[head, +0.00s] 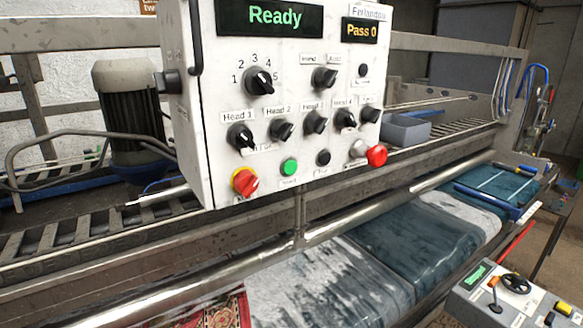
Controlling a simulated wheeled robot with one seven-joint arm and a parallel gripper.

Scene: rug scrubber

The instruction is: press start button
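A white control box (215,120) hangs in front of the rug scrubber at the upper middle of the head view. Its green button (289,167) sits low on the front panel, above a small label that seems to read "Start". A black button (323,157) is just right of it. The display (270,18) reads "Ready" and a smaller one (360,31) reads "Pass 0". My gripper is not in view.
Several black knobs, including a numbered one (259,82), surround the buttons. A metal rail (345,225) runs below the box, above wet rugs (425,240). A second grey control console (510,295) stands at the lower right. A motor (130,105) is at left.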

